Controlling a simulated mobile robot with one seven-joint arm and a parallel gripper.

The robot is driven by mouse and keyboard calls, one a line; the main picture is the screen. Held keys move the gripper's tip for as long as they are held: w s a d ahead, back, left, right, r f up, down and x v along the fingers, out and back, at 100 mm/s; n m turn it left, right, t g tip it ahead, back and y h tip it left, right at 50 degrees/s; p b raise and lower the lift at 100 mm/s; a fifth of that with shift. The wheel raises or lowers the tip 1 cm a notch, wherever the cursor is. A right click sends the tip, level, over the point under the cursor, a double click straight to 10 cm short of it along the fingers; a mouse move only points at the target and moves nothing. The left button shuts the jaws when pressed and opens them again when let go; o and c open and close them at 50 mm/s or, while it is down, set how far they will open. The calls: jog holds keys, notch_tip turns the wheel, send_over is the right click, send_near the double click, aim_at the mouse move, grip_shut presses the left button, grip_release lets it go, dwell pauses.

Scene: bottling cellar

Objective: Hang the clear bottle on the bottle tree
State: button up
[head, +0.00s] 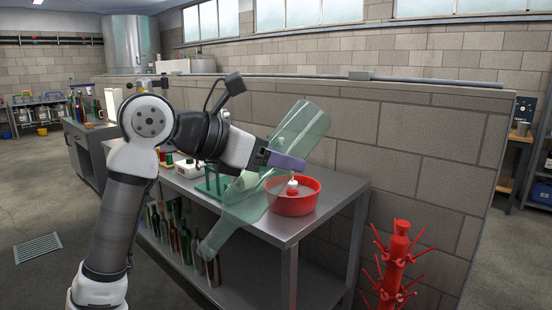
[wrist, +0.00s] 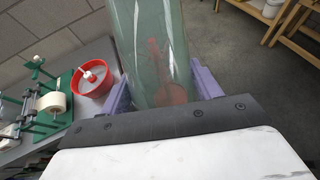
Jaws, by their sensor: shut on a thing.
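The clear bottle (head: 302,127), pale green and see-through, is held tilted in the air above the bench, its base up to the right and its neck down to the left. My gripper (head: 284,160) is shut around its body with purple fingers. In the wrist view the bottle (wrist: 150,35) lies between the fingers of my gripper (wrist: 160,88). The red bottle tree (head: 396,262) stands at the lower right in the head view, with several pegs. It is apart from the bottle, and its foot is cut off. In the wrist view a reddish shape shows through the glass.
A metal bench (head: 283,228) is below the bottle, with a red basin (head: 294,206) and a green stand (wrist: 37,122) on it. Several dark bottles (head: 186,242) stand on its lower shelf. A block wall (head: 425,135) runs behind the bench and tree.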

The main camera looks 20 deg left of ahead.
jog(key=shift+f+t+h+b, duration=0.3)
jog(key=shift+f+t+b, duration=0.1)
jog(key=shift+b, duration=0.7)
jog(key=shift+t+h+b, duration=0.3)
jog(key=shift+b, duration=0.35)
jog(key=shift+t+h+b, duration=0.5)
jog(key=shift+t+b, duration=0.1)
jog(key=shift+b, duration=0.5)
jog(key=shift+r+t, duration=0.3)
jog(key=shift+r, duration=0.15)
